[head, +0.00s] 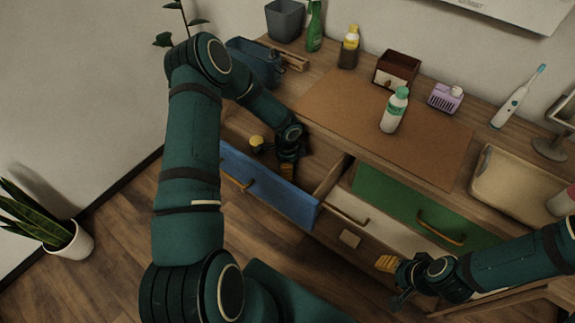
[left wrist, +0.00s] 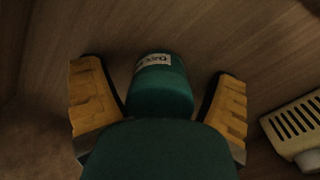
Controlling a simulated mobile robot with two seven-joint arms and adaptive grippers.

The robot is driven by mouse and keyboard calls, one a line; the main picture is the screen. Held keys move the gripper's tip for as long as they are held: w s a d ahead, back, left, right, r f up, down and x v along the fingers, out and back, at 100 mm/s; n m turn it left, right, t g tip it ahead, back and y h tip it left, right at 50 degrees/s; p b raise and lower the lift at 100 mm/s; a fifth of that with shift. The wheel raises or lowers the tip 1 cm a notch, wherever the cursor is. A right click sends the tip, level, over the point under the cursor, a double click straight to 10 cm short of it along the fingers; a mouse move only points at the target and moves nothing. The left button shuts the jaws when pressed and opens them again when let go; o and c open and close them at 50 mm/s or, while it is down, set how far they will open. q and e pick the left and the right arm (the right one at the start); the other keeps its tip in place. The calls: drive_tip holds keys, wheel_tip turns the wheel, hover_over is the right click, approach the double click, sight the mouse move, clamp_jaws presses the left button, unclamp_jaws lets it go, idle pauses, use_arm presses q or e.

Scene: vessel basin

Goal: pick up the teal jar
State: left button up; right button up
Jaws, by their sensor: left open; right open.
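The blue drawer (head: 270,186) is pulled open, and my left gripper (head: 287,170) reaches down into it. In the left wrist view my left gripper (left wrist: 160,105) is open, with one yellow finger on each side of a teal jar (left wrist: 165,90) bearing a white label. Gaps show between the jar and both fingers. The jar's lower part is hidden behind a nearer teal shape. I cannot make out the jar in the head view. My right gripper (head: 388,265) is open and empty, in front of the lower drawers, well away from the jar.
A cream slotted item (left wrist: 295,125) lies right of my left gripper in the drawer. A small yellow-topped object (head: 257,143) shows at the drawer's left. A white bottle with green cap (head: 394,112) stands on the brown mat (head: 345,115). A beige tray (head: 515,185) stands right.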

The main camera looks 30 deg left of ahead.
use_arm(q)
drive_tip(key=c, duration=1.3)
drive_tip(key=shift+r, duration=0.1)
drive_tip(key=shift+c, duration=0.2)
